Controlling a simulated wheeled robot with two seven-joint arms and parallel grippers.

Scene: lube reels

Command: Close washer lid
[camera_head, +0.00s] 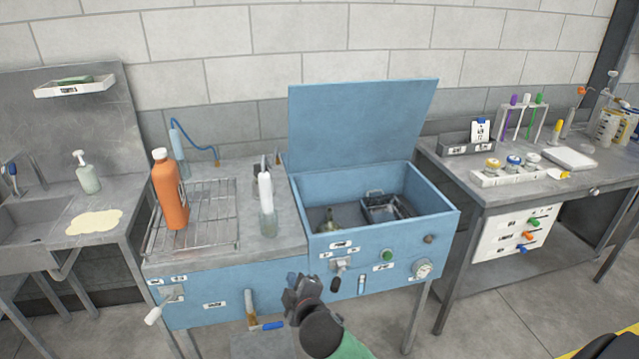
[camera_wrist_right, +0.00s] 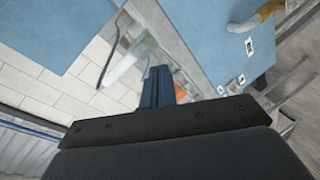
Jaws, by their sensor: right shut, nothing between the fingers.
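The blue washer (camera_head: 378,244) stands in the middle with its flat blue lid (camera_head: 362,122) standing open, leaning back near the wall. Its basin is open, with a small metal basket (camera_head: 385,208) and a greenish object (camera_head: 328,222) inside. My right gripper (camera_head: 298,284) is shut and empty in front of the washer's front panel, low and left of its knobs, apart from the lid. In the right wrist view its dark blue fingers (camera_wrist_right: 158,87) are together, and the blue front panel (camera_wrist_right: 205,40) fills the upper right. My left gripper is not in view.
Left of the basin, an orange bottle (camera_head: 170,190) stands on a wire rack (camera_head: 215,225), with a clear white-topped bottle (camera_head: 267,205) beside it. A grey bench (camera_head: 540,185) stands at right.

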